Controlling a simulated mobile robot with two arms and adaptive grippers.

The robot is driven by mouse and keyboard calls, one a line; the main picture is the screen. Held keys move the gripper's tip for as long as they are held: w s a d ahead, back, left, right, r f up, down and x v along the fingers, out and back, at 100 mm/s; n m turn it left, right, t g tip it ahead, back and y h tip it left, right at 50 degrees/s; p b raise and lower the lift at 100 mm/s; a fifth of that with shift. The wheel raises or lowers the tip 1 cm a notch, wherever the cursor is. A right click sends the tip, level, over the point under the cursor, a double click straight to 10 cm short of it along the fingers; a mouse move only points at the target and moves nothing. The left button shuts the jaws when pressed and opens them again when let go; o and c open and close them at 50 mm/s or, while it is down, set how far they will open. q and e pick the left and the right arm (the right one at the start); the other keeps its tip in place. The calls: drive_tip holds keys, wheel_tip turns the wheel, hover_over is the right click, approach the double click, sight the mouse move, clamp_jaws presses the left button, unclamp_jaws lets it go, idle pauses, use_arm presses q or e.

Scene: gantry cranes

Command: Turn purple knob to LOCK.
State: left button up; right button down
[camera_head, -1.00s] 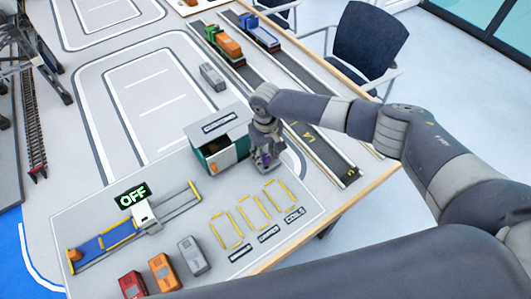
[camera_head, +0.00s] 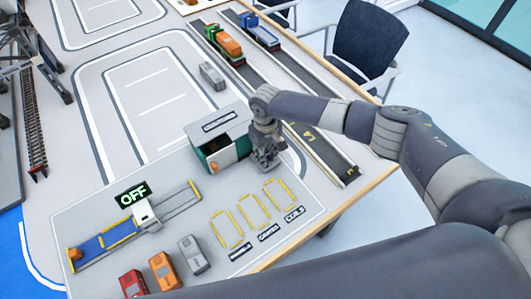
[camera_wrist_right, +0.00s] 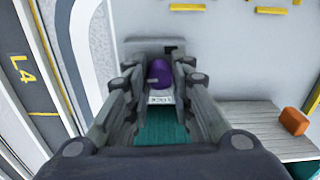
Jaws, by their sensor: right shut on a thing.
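The purple knob (camera_wrist_right: 159,73) shows in the right wrist view between the fingers of my right gripper (camera_wrist_right: 160,82), which is shut on it. A small pale label (camera_wrist_right: 160,99) lies just below the knob; its lettering is hard to read. Which way the knob points I cannot tell. In the head view my right gripper (camera_head: 267,160) is at the right end of the green and grey box (camera_head: 207,156). The knob is hidden there behind the fingers. My left gripper is not in view.
An orange block (camera_wrist_right: 293,121) sits in the open side of the box. A slide with an OFF sign (camera_head: 132,195), yellow outlined slots (camera_head: 252,209) and red, orange and grey blocks (camera_head: 193,256) lie nearby. Dark lanes with trucks (camera_head: 225,45) run behind.

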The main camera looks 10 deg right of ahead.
drive_tip(key=n, duration=0.3)
drive_tip(key=shift+n, duration=0.4)
drive_tip(key=n, duration=0.4)
drive_tip(key=shift+n, duration=0.3)
drive_tip(key=n, duration=0.4)
drive_tip(key=shift+n, duration=0.3)
drive_tip(key=shift+w+r+n, duration=0.1)
drive_tip(key=shift+n, duration=2.1)
drive_tip(key=c, duration=1.4)
unclamp_jaws()
